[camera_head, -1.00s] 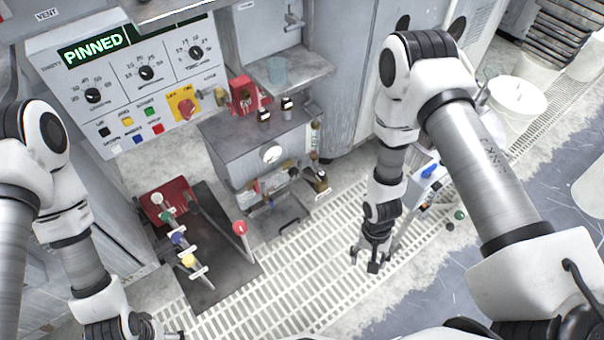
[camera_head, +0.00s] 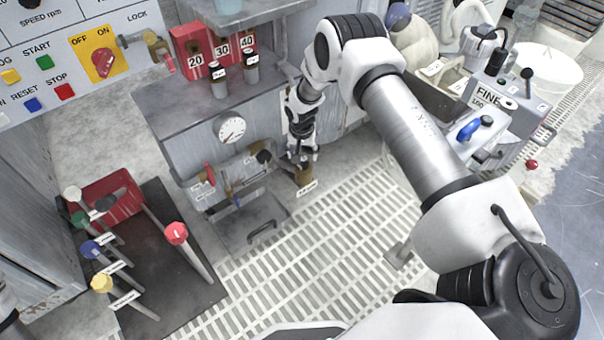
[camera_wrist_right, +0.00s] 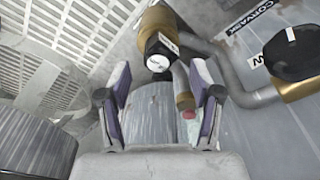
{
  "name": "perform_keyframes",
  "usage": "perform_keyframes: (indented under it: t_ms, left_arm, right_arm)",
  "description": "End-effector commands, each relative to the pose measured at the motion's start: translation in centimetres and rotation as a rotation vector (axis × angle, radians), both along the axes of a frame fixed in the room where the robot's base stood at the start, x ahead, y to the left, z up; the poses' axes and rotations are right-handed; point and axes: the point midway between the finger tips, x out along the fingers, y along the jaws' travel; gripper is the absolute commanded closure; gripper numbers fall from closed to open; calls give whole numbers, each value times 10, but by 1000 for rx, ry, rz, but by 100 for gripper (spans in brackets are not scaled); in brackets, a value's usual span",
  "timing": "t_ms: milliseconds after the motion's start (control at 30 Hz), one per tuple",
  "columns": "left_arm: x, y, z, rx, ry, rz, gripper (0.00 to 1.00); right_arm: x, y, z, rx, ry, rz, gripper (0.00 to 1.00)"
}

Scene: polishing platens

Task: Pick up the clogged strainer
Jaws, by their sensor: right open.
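A brass strainer-like fitting (camera_head: 304,175) with a pale tag sits at the right end of the pipework on the grey cabinet's front. I cannot read the tag or tell whether it is the clogged strainer. In the right wrist view a brass body with a black, white-marked cap (camera_wrist_right: 158,50) shows just beyond the fingers. My right gripper (camera_head: 303,154) is just above the brass fitting in the head view. In the wrist view its purple-padded fingers (camera_wrist_right: 162,80) are apart, with nothing clearly held. My left gripper is out of view.
The cabinet (camera_head: 185,105) carries a gauge (camera_head: 229,129) and red numbered blocks (camera_head: 193,50) with bottles. A dark plate (camera_head: 165,270) with coloured-knob levers stands left. A machine marked FINE (camera_head: 490,98) is at right. The floor grating (camera_head: 330,240) is clear. A black knob (camera_wrist_right: 292,53) stands near the right finger.

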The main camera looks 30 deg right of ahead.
Motion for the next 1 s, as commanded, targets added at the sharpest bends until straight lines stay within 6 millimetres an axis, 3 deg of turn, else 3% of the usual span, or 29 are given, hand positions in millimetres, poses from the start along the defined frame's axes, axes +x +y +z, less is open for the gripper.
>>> perform_keyframes:
  t_ms: [200,267,500,533,700,1000]
  left_arm:
    - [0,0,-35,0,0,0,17]
    - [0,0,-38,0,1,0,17]
    - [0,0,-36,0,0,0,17]
    - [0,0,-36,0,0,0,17]
    - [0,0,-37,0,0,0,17]
    - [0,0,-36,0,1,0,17]
  right_arm:
    - [4,-7,-42,0,0,-1,36]
    - [5,-8,-49,0,0,1,36]
    - [6,-8,-51,0,-1,0,36]
    - [6,-8,-51,1,-1,0,39]
    - [6,-8,-51,1,-1,1,99]
    - [6,-8,-50,1,-1,1,100]
